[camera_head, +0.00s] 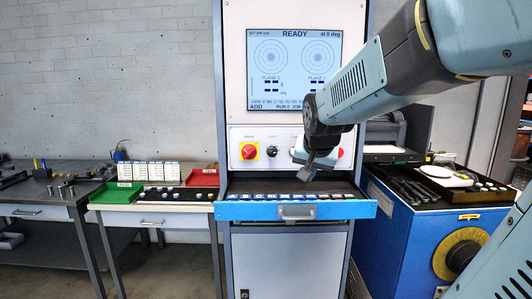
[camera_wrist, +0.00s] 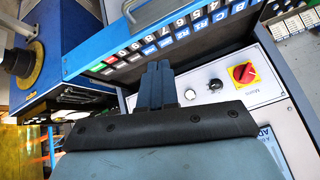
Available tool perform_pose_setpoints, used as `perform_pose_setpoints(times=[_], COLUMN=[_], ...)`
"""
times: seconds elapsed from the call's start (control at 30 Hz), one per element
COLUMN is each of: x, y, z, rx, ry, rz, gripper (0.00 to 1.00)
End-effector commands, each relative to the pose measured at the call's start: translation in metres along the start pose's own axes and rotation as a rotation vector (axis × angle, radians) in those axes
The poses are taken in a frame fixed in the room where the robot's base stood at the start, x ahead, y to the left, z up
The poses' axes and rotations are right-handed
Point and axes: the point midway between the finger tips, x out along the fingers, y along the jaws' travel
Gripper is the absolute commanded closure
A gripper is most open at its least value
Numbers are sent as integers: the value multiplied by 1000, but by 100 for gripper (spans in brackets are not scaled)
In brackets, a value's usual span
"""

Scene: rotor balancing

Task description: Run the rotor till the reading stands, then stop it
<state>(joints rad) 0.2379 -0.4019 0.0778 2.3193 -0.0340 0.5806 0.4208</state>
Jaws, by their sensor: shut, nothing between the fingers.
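The console screen (camera_head: 294,69) reads READY, "at 0 deg", with two empty-looking round plots, PLANE 1 and PLANE 2. Below it, the control panel (camera_head: 235,134) carries a red-and-yellow main switch (camera_head: 249,151) and a black knob (camera_head: 272,152). A red button (camera_head: 340,152) shows at its right. My gripper (camera_head: 310,174) is shut and empty, pointing down in front of the panel's right part and hiding some of it. I cannot make out a rotor clearly.
A blue-fronted drawer (camera_head: 296,211) with labelled pieces juts out under the panel. A blue machine (camera_head: 403,236) with a yellow ring (camera_head: 462,252) stands right. A side table (camera_head: 150,207) with a green tray (camera_head: 117,192) and red tray (camera_head: 203,178) stands left.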

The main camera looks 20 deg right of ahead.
Motion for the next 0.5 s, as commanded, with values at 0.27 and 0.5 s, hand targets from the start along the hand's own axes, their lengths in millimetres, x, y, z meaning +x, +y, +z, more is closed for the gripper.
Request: perform_pose_setpoints(times=[0.27,0.5], x=[69,101], y=[27,45], z=[-86,-121], rx=[289,418], ry=[101,154], rz=[26,25], gripper=[100,100])
